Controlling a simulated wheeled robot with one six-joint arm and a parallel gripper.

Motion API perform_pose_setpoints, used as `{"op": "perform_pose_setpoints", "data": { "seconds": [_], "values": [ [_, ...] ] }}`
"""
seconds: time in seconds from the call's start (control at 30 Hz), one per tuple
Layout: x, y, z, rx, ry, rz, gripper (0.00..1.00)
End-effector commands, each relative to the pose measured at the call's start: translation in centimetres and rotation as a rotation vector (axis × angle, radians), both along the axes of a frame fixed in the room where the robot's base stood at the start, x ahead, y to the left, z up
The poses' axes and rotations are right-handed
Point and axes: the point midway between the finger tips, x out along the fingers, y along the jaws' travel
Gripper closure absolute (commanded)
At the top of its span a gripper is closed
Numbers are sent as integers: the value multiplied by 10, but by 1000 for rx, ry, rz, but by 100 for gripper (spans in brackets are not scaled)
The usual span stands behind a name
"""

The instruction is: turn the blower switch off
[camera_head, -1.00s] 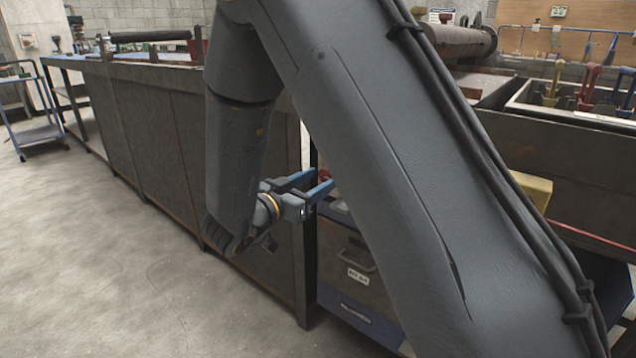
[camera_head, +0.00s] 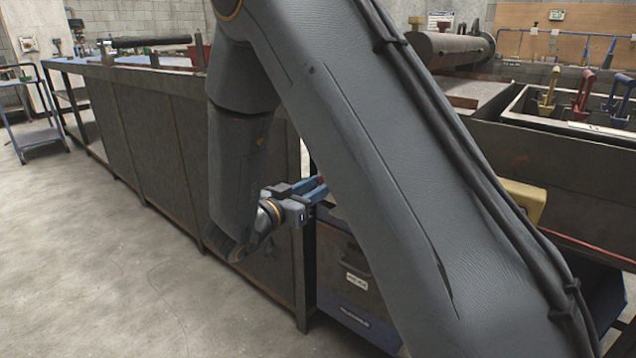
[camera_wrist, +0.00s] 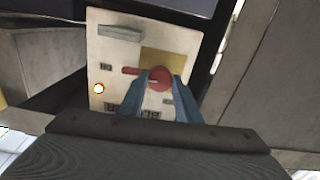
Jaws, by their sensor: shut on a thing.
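The blower switch (camera_wrist: 160,80) is a red rotary knob with a red lever that points left in the wrist view. It sits on a yellow plate (camera_wrist: 166,62) on a pale panel (camera_wrist: 120,45). My gripper (camera_wrist: 160,78) is shut on the red knob, with its blue fingers at either side. In the head view, my gripper (camera_head: 318,186) is at the top of the dark cabinet, and my arm hides most of the switch. The panel's lower labels are partly hidden by my fingers.
A dark cabinet with a drawer handle (camera_head: 356,258) stands below my gripper in the head view. A long dark bench (camera_head: 160,150) lies left, with open floor (camera_head: 90,260) before it.

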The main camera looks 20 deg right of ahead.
Motion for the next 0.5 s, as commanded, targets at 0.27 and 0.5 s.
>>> {"op": "perform_pose_setpoints", "data": {
  "seconds": [0.27, 0.5],
  "values": [
    [-4, -1, 4, -101, 143, -2, 92],
    [-4, -1, 3, -209, 294, -4, 92]
  ]
}}
